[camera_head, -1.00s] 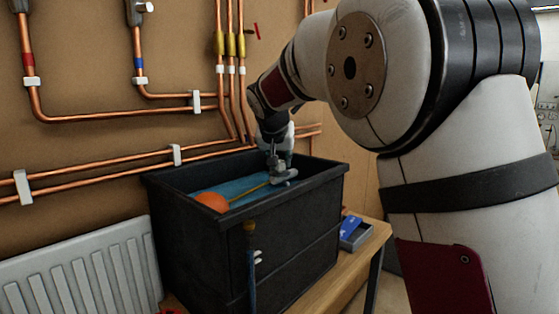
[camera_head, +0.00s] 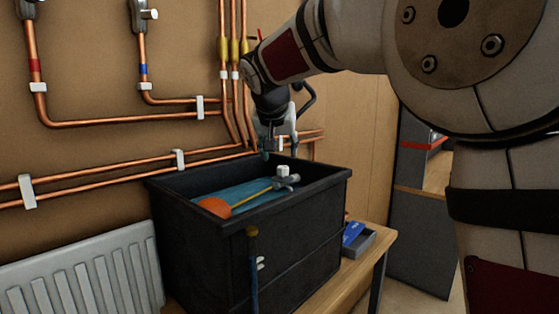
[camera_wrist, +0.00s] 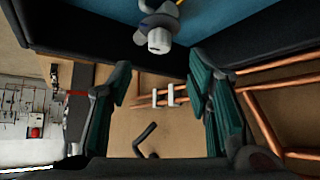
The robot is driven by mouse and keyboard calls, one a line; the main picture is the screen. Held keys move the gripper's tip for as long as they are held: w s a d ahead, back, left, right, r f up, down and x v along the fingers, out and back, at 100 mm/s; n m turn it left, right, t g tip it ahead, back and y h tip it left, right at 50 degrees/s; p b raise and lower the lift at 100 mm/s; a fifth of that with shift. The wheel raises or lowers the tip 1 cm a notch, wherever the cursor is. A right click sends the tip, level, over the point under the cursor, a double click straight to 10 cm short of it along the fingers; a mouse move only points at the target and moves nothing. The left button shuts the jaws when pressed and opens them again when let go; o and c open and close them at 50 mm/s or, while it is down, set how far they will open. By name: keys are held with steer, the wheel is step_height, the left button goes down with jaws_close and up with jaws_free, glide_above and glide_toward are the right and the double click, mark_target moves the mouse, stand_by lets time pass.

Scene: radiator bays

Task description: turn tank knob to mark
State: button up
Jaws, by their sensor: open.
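The black tank (camera_head: 290,240) stands on a wooden bench and holds blue water (camera_head: 235,193). An orange float (camera_head: 214,207) sits in it on a thin brass rod. The rod leads to a grey valve with a pale knob (camera_head: 284,171) near the tank's back right. In the wrist view the knob (camera_wrist: 159,40) shows at the top, beyond and between the fingers. My gripper (camera_head: 275,150) is above the tank's back rim, behind and above the knob and apart from it. In the wrist view my gripper (camera_wrist: 163,82) is open and empty, with green finger pads. I cannot make out a mark.
Copper pipes (camera_head: 100,175) run along the wall behind and left of the tank. A white radiator (camera_head: 85,275) stands at the lower left. A small tray with a blue item (camera_head: 355,237) lies on the bench (camera_head: 345,275) right of the tank.

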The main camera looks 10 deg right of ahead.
steer(key=v, duration=0.4)
